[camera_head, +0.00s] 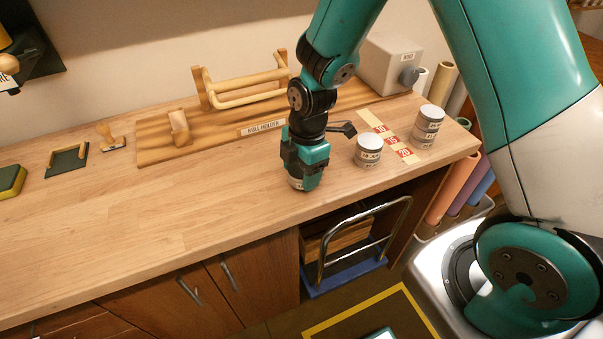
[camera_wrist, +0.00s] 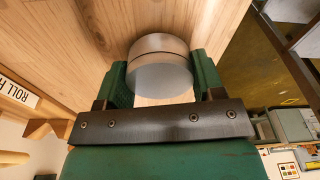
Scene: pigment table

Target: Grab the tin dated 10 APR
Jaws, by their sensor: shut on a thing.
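My gripper (camera_head: 297,181) is low over the front part of the wooden worktop, shut on a round grey tin. In the wrist view the tin (camera_wrist: 160,62) sits between the two green fingers of my gripper (camera_wrist: 160,85), with its plain lid toward the camera. In the head view only a small lower part of this tin (camera_head: 295,184) shows below the fingers, and its date cannot be read.
A tape strip with red numbers (camera_head: 391,138) lies between the stacks. A wooden roll holder (camera_head: 240,90) on a board and a grey box (camera_head: 389,65) stand behind. The worktop (camera_head: 180,210) left of my gripper is clear. Its front edge is close.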

